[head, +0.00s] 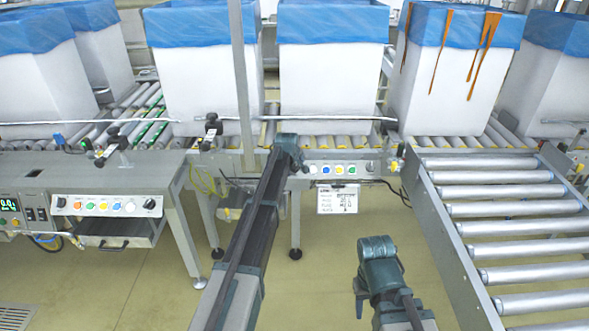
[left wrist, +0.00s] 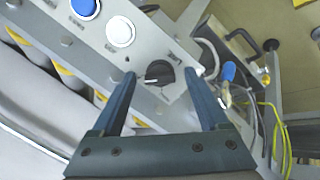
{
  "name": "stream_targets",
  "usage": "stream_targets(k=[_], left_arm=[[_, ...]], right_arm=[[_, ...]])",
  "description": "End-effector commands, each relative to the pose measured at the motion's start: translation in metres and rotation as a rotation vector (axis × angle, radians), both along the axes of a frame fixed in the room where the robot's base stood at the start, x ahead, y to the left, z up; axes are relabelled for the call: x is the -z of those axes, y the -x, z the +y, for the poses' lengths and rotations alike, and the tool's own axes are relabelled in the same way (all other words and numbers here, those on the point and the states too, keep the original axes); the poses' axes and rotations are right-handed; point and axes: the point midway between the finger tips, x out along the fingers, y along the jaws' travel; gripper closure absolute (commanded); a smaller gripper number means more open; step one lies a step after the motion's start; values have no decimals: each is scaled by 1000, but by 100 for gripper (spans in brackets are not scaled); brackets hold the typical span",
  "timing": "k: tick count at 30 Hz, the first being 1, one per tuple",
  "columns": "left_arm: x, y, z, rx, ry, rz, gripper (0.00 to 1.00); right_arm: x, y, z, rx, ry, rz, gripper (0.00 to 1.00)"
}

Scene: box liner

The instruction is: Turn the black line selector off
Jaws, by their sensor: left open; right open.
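The black line selector (left wrist: 159,74) is a round black knob with a pale pointer mark, at the end of a grey control panel (left wrist: 140,55) in the left wrist view. My left gripper (left wrist: 158,77) is open, with one finger on each side of the knob. I cannot tell whether the fingers touch it. In the head view my left gripper (head: 290,150) is at the left end of the middle panel (head: 345,169) and hides the knob there. My right gripper (head: 376,248) is open and empty, lower in front of the conveyor.
A white button (left wrist: 120,31) and a blue button (left wrist: 84,7) sit beside the knob. A left panel (head: 108,206) has its own buttons and black knob. Lined white boxes (head: 330,90) stand on the rollers. A roller conveyor (head: 490,191) lies right. A placard (head: 338,200) hangs below the panel.

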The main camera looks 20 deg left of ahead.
Motion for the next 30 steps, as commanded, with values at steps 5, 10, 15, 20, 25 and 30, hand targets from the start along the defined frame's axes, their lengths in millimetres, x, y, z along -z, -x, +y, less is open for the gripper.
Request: stream_targets(k=[5, 10, 15, 20, 25, 30], left_arm=[[0, 0, 0, 0, 0, 0, 40], [0, 0, 0, 0, 0, 0, 71], [0, 0, 0, 0, 0, 0, 100], [0, 0, 0, -3, 3, -1, 100], [0, 1, 0, -36, 30, -8, 100], [1, 1, 0, -115, 97, -28, 100]], right_arm=[[0, 0, 0, 0, 0, 0, 50], [0, 0, 0, 0, 0, 0, 50], [0, 0, 0, 0, 0, 0, 50], [0, 0, 0, 0, 0, 0, 50], [1, 0, 0, 0, 0, 0, 50], [4, 0, 0, 0, 1, 0, 50]])
